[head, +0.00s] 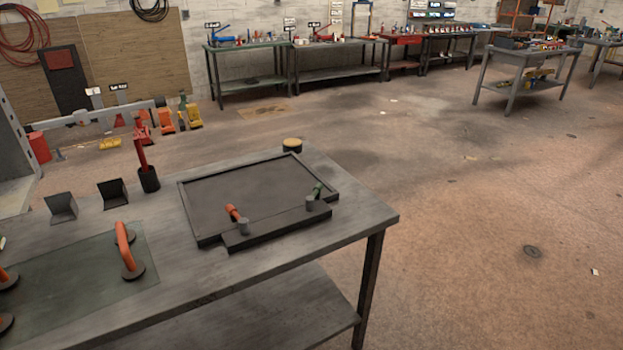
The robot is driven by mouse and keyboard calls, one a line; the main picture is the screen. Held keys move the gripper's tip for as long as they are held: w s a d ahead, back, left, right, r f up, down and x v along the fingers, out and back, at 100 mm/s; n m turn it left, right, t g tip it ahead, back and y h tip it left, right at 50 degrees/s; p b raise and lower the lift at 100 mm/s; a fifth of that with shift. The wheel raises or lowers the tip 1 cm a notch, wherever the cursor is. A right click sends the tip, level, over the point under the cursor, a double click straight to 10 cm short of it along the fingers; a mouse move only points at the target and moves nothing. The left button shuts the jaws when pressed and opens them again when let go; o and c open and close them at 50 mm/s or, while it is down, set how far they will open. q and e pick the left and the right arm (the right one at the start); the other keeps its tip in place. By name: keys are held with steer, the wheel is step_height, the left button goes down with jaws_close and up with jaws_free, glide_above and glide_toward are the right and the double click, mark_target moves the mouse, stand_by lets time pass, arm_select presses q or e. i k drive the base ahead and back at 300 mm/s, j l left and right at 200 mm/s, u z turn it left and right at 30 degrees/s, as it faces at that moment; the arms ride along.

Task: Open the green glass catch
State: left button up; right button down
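The green catch (316,190) is a small green lever. It leans up and to the right from a grey round post (310,203) at the right end of a dark ledge. The ledge (280,224) runs along the near side of a flat dark frame (189,211) on the bench. Neither of my grippers is in view.
The grey workbench (340,236) holds a glass sheet (60,300) with an orange-handled suction lifter (124,250) at the left. A red tool in a dark cup (149,179), two dark angled holders and a yellow-topped round piece (292,145) stand behind. The floor at right is mostly open.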

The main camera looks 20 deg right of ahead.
mark_target(317, 193)
steer(key=i+l+u, duration=0.2)
steer(key=i+l, duration=0.25)
steer(key=i+l+u, duration=0.15)
steer(key=i+l, duration=0.25)
steer(key=l, duration=0.2)
